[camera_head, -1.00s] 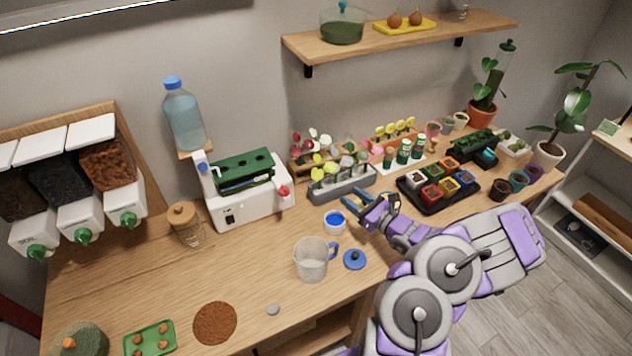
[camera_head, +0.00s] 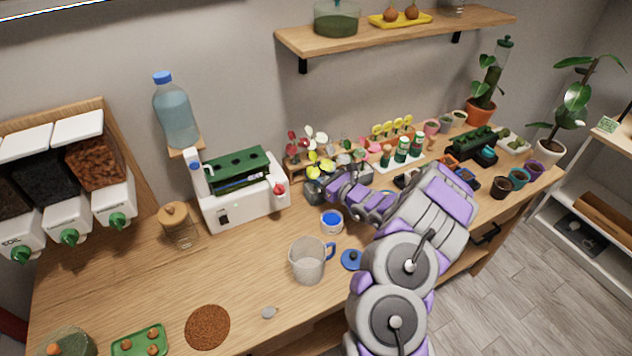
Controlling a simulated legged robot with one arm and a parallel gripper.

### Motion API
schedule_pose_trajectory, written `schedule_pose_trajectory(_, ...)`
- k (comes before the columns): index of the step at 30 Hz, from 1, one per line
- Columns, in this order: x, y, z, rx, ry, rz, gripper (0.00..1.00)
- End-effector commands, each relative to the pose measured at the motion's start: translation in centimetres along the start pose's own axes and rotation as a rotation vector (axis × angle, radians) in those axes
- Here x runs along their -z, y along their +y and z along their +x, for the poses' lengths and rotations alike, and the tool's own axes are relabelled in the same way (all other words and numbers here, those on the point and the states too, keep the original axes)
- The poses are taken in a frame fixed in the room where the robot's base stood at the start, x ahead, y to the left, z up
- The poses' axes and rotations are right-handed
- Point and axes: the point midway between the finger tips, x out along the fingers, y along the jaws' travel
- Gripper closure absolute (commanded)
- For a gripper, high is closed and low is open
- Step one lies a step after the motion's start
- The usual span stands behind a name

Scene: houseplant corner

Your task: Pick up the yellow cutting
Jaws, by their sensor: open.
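Yellow cuttings (camera_head: 327,169) stand with paler ones in a grey rack (camera_head: 314,192) at the middle of the bench, against the wall side. My gripper (camera_head: 335,183) is at the front of this rack, close to the yellow heads. It is open, and I see nothing held in it. The fingers are small in the picture, and I cannot tell whether they touch a cutting. My gripper and forearm hide the right part of the rack.
A white machine with a green top (camera_head: 240,195) stands left of the rack. A blue-topped pot (camera_head: 332,221), a clear mug (camera_head: 308,260) and a blue lid (camera_head: 352,260) are in front. Bottles (camera_head: 401,150) stand to the right.

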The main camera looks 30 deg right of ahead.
Motion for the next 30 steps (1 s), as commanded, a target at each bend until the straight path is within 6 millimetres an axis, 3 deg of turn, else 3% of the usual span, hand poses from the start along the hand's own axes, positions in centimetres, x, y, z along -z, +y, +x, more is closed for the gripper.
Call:
schedule_pose_trajectory(6, 0.1, 0.2, 2.5, -0.003, 0.000, -0.001, 0.53)
schedule_pose_trajectory(14, -0.1, 0.2, 2.8, -0.002, -0.001, -0.001, 0.53)
schedule_pose_trajectory(30, -0.1, 0.1, 2.8, -0.001, -0.001, -0.001, 1.00)
